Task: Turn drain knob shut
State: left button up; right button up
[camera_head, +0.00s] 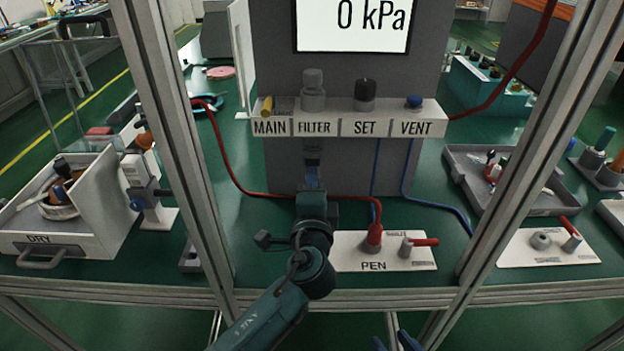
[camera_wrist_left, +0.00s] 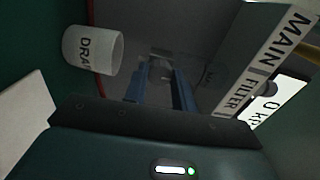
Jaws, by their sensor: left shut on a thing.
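The manifold (camera_head: 352,127) carries MAIN, FILTER, SET and VENT labels. The grey filter (camera_head: 312,92) stands at its FILTER place. My left gripper (camera_head: 312,178) reaches up directly below it. In the left wrist view, the blue fingers of my left gripper (camera_wrist_left: 160,85) are shut on a grey, dimly lit part, apparently the drain knob (camera_wrist_left: 160,68). The knob's turn position cannot be made out. My right gripper (camera_head: 394,342) shows only its blue fingertips at the bottom edge, apart and empty.
A display (camera_head: 353,24) above reads 0 kPa. A red hose (camera_head: 238,172) and blue tubes (camera_head: 405,180) run around the gripper. A PEN plate (camera_head: 385,252) with a red-handled valve lies in front. Frame posts (camera_head: 180,150) stand either side.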

dwell(0.3)
pick_arm(q)
jog(key=shift+r, duration=0.1)
jog(key=o, duration=1)
